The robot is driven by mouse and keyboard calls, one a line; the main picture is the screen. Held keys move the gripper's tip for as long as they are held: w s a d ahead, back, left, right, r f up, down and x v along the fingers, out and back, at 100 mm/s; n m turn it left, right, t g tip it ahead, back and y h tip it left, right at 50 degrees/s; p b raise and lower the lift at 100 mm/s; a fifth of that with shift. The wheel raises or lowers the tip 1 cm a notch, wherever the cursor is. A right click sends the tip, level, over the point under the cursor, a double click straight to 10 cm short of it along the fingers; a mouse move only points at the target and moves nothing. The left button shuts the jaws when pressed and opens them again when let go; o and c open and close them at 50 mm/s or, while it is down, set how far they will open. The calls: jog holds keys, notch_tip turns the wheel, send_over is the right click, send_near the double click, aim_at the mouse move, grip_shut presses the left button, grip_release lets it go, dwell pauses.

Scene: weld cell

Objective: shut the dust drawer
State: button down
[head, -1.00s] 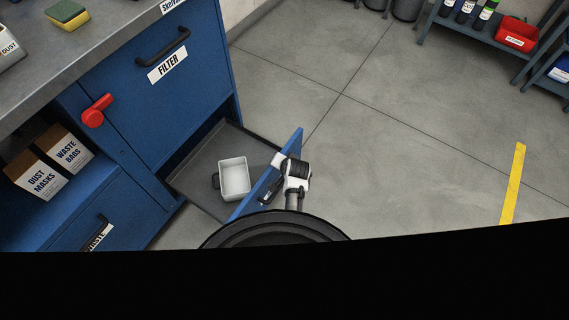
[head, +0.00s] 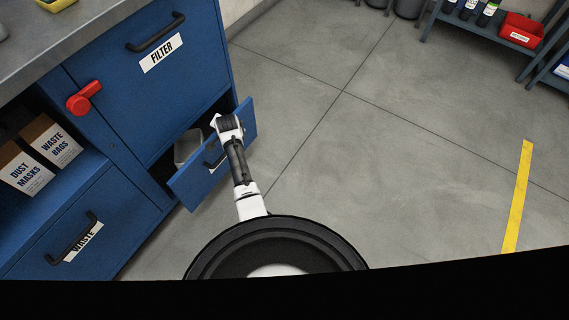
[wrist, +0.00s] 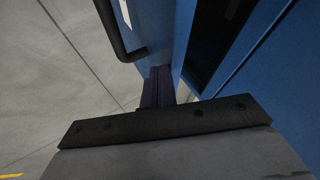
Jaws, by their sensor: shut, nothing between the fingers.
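The dust drawer (head: 188,190) is at the bottom of the blue cabinet, partly open, its blue front standing out from the cabinet face. The drawer's dark handle (head: 214,158) also shows in the wrist view (wrist: 113,32). My gripper (wrist: 158,88) is shut and empty, its fingertips at the blue drawer front in the wrist view. In the head view my arm covers part of the drawer front. I cannot tell whether the fingers press on it.
Above the drawer is the filter door (head: 150,90) with a black handle. A red lever (head: 84,98) sticks out at its left. The waste drawer (head: 85,235) at the lower left is shut. A shelf (head: 490,35) stands far right.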

jog(key=w+a+b, duration=0.3)
jog(key=w+a, duration=0.1)
jog(key=a, duration=0.1)
jog(key=shift+a, duration=0.3)
dwell(0.4)
